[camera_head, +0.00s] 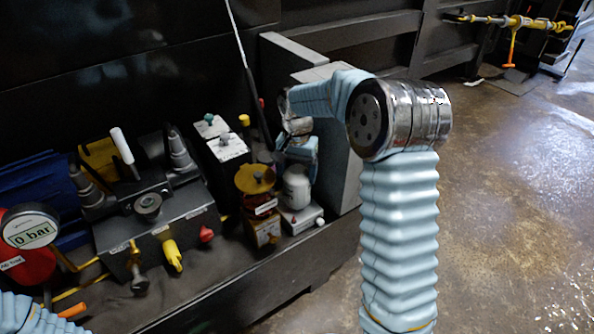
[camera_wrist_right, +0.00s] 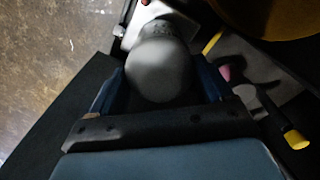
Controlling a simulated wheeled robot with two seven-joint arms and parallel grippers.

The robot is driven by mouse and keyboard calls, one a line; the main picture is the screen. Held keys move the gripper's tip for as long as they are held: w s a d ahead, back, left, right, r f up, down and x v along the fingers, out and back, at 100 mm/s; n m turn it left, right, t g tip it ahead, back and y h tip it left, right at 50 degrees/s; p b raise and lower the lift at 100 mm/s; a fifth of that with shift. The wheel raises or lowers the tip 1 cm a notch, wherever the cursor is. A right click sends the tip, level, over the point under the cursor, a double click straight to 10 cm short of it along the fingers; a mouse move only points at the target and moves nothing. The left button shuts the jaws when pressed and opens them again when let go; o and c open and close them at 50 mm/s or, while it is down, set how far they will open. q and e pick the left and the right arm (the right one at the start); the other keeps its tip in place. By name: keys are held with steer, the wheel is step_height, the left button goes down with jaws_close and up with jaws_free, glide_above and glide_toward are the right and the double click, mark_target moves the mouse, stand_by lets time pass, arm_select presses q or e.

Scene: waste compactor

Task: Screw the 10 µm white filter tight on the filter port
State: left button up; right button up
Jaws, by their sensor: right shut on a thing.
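The white filter (camera_head: 296,188) stands upright at the right end of the bench, on or just above a small whitish block (camera_head: 302,219) that looks like the filter port. I cannot tell whether they are fully seated together. My right gripper (camera_head: 297,165) comes down from above and is shut on the filter. In the right wrist view the filter (camera_wrist_right: 158,70) sits between the two blue fingers of the gripper (camera_wrist_right: 160,88). The whitish block (camera_wrist_right: 140,10) shows past it. The filter's lettering is not readable. My left gripper is out of view.
A yellow round-topped unit (camera_head: 255,179) stands close left of the filter. A grey valve block (camera_head: 158,225) with knobs and a gauge (camera_head: 30,230) reading 0 bar are further left. A grey cabinet (camera_head: 338,160) rises close behind on the right. The floor (camera_head: 500,200) at right is open.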

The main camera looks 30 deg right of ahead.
steer(key=o, duration=1.1)
steer(key=n, duration=1)
steer(key=shift+n, duration=0.3)
steer(key=n, duration=0.4)
steer(key=shift+n, duration=0.4)
steer(key=n, duration=0.5)
steer(key=shift+c, duration=0.3)
